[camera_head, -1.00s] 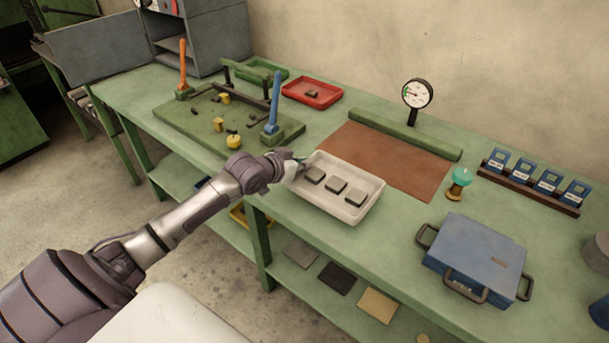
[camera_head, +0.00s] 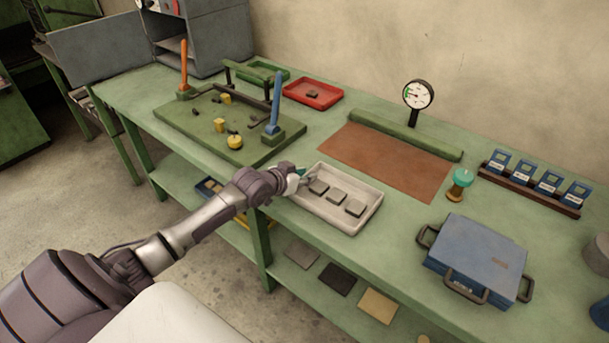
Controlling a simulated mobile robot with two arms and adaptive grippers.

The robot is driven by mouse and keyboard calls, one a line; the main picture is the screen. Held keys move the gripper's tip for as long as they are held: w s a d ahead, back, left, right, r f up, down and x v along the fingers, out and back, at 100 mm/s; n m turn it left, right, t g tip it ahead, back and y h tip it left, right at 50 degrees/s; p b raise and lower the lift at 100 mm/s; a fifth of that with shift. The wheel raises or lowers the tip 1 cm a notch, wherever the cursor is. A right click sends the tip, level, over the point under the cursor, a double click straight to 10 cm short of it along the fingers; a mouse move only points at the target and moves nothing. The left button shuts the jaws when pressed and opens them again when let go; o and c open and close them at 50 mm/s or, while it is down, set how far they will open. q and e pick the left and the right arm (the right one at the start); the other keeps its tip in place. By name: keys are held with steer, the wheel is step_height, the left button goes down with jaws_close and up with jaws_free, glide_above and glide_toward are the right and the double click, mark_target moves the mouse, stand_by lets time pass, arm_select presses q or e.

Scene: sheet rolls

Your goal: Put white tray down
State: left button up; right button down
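The white tray (camera_head: 325,218) is level at the front edge of the green bench, just in front of the brown mat. It appears to rest on the bench top, though its underside is hidden. Several small grey blocks (camera_head: 337,197) lie in a row inside it. My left gripper (camera_head: 301,175) is at the tray's left rim and appears shut on it; the fingertips are small and partly hidden by the wrist. My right gripper is not in view.
A brown mat (camera_head: 385,160) lies behind the tray. A blue case (camera_head: 475,255) and a teal-topped stand (camera_head: 460,184) are to the right. A green fixture board (camera_head: 205,128) with upright handles is to the left. A red tray (camera_head: 313,93) stands further back.

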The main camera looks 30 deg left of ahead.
arm_select(q)
steer(key=shift+r, duration=0.1)
steer(key=v, duration=1.2)
steer(key=shift+p, duration=0.35)
